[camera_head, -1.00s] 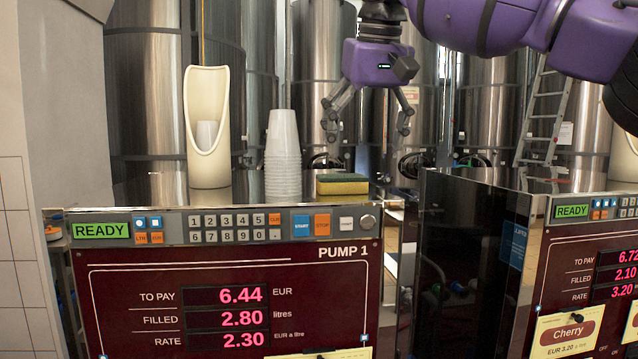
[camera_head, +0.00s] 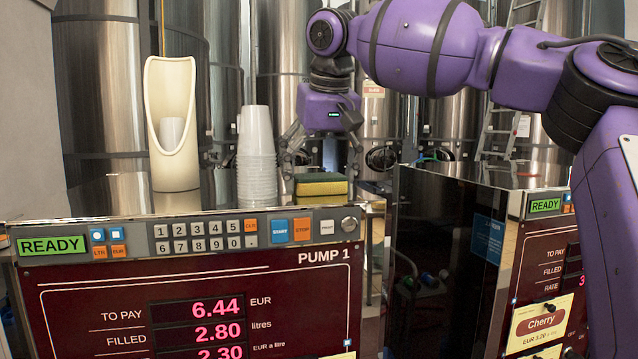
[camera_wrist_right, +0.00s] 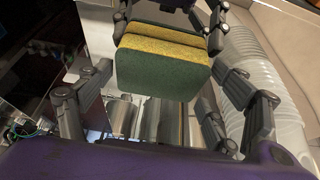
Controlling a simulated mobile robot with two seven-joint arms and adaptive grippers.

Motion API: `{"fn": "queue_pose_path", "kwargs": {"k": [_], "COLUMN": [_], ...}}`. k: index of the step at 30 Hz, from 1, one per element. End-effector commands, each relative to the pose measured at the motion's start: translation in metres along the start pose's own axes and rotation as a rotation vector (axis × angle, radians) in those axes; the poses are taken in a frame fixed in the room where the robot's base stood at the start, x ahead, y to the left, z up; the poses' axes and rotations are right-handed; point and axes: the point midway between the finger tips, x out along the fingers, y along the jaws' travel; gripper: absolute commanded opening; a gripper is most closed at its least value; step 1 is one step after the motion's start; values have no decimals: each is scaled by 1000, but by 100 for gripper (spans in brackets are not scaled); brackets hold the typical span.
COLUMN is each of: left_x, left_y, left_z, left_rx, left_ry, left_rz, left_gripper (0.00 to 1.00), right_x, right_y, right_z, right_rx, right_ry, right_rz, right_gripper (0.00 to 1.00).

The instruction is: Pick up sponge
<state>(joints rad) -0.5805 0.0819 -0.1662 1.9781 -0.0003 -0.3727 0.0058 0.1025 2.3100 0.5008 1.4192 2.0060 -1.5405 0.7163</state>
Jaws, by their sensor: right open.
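The sponge (camera_head: 320,187), yellow with a dark green layer, lies on top of Pump 1 at its right end, beside the stacked cups. It also shows in the right wrist view (camera_wrist_right: 163,75), between the spread fingers. My right gripper (camera_head: 322,168) is open and points down at the sponge, with a finger at each side of it. In the wrist view no finger clearly presses on the sponge; contact cannot be told. My left gripper is not in view.
A stack of white cups (camera_head: 257,160) stands close to the left of the sponge. Pump 1 (camera_head: 185,290) is in front. A second pump (camera_head: 450,240) stands to the right, across a gap. Steel tanks stand behind.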

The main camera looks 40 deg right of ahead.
Motion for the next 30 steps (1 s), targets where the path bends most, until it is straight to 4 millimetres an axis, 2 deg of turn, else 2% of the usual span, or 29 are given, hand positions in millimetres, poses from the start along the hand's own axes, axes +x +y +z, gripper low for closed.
{"fn": "queue_pose_path", "kwargs": {"k": [5, 9, 10, 23, 26, 30], "left_x": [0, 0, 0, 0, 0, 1], "left_y": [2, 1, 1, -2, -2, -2], "left_z": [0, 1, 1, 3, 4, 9], "left_rx": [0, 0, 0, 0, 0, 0], "left_ry": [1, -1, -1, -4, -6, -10], "left_rz": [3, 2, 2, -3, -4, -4], "left_gripper": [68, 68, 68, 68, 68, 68], "right_x": [0, 0, 0, -2, -9, -28], "right_y": [0, 0, 0, 0, 0, -1], "right_z": [0, 0, 0, -1, -5, -13], "right_rx": [0, 0, 0, 0, 1, 2], "right_ry": [1, 1, 1, 0, 1, 3], "right_rz": [0, 0, 0, 2, 2, 2], "right_gripper": [84, 66, 65, 64, 64, 64]}}
